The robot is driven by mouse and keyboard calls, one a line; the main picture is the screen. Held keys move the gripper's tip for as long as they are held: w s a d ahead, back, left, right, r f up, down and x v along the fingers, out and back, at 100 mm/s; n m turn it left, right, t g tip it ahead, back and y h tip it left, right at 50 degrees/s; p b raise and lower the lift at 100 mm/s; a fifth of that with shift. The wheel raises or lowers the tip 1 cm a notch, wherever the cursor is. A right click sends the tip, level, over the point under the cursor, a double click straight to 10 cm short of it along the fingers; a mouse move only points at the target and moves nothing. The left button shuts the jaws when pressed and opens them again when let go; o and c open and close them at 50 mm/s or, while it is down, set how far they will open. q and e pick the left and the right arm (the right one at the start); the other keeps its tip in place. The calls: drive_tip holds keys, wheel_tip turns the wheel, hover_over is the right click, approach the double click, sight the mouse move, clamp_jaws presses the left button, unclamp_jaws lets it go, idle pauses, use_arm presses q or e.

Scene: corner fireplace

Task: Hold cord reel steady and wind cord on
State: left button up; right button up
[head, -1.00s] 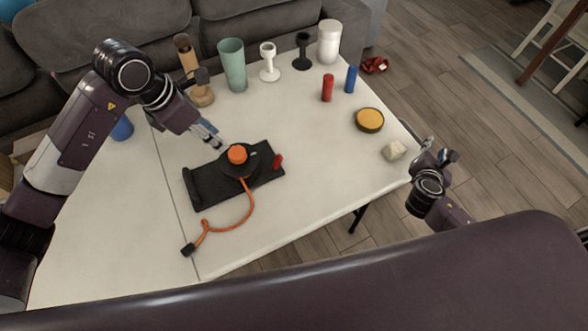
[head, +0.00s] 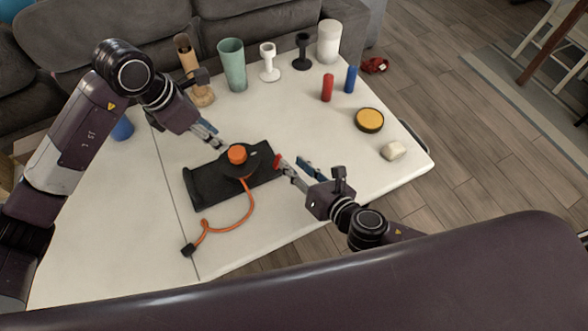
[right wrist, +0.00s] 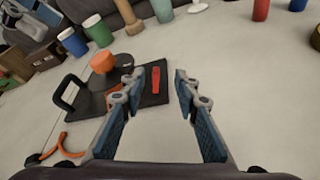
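The cord reel (head: 240,163) is black with an orange hub (head: 238,154) and sits on a black base (head: 208,187) on the table. A red crank handle (head: 277,160) stands at its right side. An orange cord (head: 250,205) runs from the reel over the table to a black plug (head: 188,250). My left gripper (head: 224,146) is close to the reel's upper left; its finger gap is unclear. My right gripper (head: 291,163) is open beside the red handle. In the right wrist view the handle (right wrist: 156,80) shows ahead, between the parted fingertips, with nothing gripped.
Cups and holders stand along the back, including a green cup (head: 232,65) and a white canister (head: 329,42). A red cylinder (head: 327,88), a blue cylinder (head: 351,79), a yellow-topped tin (head: 369,120) and a pale lump (head: 393,151) lie to the right. The front table is mostly clear.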

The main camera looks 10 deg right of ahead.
sight(278, 157)
drive_tip(key=shift+s+a+f, duration=0.25)
drive_tip(key=shift+s+a, duration=0.05)
drive_tip(key=shift+s, duration=0.05)
drive_tip(key=shift+w+a+f, duration=0.2)
drive_tip(key=x, duration=0.7)
clamp_jaws()
